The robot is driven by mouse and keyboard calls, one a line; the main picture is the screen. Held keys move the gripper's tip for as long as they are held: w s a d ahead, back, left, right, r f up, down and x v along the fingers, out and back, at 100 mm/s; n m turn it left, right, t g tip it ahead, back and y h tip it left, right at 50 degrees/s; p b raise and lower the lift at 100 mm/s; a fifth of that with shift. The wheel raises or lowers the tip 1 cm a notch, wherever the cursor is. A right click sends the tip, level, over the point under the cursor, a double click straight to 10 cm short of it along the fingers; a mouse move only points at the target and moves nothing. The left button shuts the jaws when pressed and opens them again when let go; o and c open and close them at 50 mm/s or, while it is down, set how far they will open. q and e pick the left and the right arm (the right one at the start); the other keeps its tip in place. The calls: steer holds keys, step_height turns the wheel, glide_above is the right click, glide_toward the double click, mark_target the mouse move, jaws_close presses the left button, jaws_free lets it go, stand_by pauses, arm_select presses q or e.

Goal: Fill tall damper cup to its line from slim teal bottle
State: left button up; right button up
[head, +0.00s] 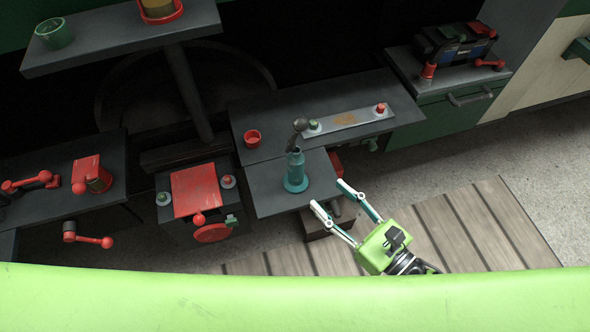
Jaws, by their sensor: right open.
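A slim teal bottle (295,166) stands upright on the dark lower shelf (262,190), on a wider teal foot. A dark grey curved piece (300,125) shows at its top; I cannot tell whether it is part of the bottle. My right gripper (327,193) is open and empty, its two pale fingers pointing at the bottle from the lower right, apart from it. Possible cups are a small red cup (252,138), a green cup (54,33) and a red-and-amber vessel (160,9) cut off at the top. I cannot tell which is the tall damper cup; no fill line is readable.
A red-topped box (196,190) with a red wheel stands left. Wooden slats (450,225) cover the floor at right.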

mark_target(301, 167)
steer(key=x, duration=1.3)
steer(key=shift+w+d+f+p, duration=0.1)
steer(key=shift+w+f+p, duration=0.15)
steer(key=shift+w+p, duration=0.15)
steer(key=shift+s, duration=0.1)
steer(key=shift+r, duration=0.1)
jaws_close()
